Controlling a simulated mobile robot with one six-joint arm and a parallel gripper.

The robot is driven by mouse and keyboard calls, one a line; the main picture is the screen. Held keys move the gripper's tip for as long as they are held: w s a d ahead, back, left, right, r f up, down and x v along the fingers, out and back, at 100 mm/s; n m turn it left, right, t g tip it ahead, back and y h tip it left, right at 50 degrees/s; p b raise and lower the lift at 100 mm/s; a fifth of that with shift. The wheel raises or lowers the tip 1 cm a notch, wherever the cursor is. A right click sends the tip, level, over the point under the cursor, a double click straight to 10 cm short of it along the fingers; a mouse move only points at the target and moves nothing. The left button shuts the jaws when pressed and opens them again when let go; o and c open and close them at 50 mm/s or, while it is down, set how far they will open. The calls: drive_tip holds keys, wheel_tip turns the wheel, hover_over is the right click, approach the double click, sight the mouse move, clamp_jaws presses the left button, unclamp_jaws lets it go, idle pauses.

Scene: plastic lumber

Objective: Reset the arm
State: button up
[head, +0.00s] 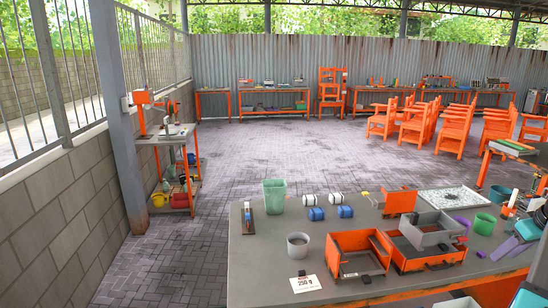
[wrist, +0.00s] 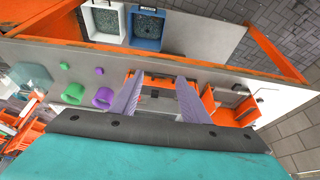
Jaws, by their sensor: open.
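My gripper (head: 502,242) is at the right edge of the head view, over the right end of the grey worktable (head: 262,262). Its two purple fingers also show in the wrist view (wrist: 159,80), spread apart with a gap between them. The gripper is open and nothing is held between the fingers. In the wrist view the fingers extend over the table, with orange and grey bins beyond and between them. The head view shows only part of my arm at the right edge.
A label card (head: 306,283) lies at the front. Orange chairs (head: 456,125) stand behind; the paved floor between is clear.

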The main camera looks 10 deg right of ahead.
drive_tip(key=w+a+f+g+y, duration=0.1)
drive_tip(key=w+a+f, duration=0.3)
drive_tip(key=a+f, duration=0.45)
drive_tip(key=w+a+f+g+y, duration=0.1)
drive_tip(key=w+a+f, duration=0.35)
drive_tip(key=f, duration=0.65)
drive_tip(key=a+f+g, duration=0.3)
drive_tip(key=a+f, duration=1.5)
drive_tip(key=a, duration=0.1)
drive_tip(key=s+a+f+g+b, duration=0.1)
drive_tip(key=s+a+f, duration=0.4)
drive_tip(key=a+f, duration=0.25)
drive_tip(key=s+a+f+g, duration=0.2)
drive_tip(key=s+a+f, duration=0.35)
drive_tip(key=a, duration=0.35)
drive_tip(key=s+a+f+g+h, duration=0.1)
drive_tip(key=s+a+f, duration=0.4)
drive_tip(key=s, duration=0.3)
drive_tip(key=s+a+f+g+h, duration=0.1)
drive_tip(key=s+a+f, duration=0.3)
drive_tip(key=s, duration=0.5)
drive_tip(key=shift+s+a+f+g, duration=0.2)
drive_tip(key=shift+a+f+g, duration=0.15)
drive_tip(key=shift+a, duration=0.3)
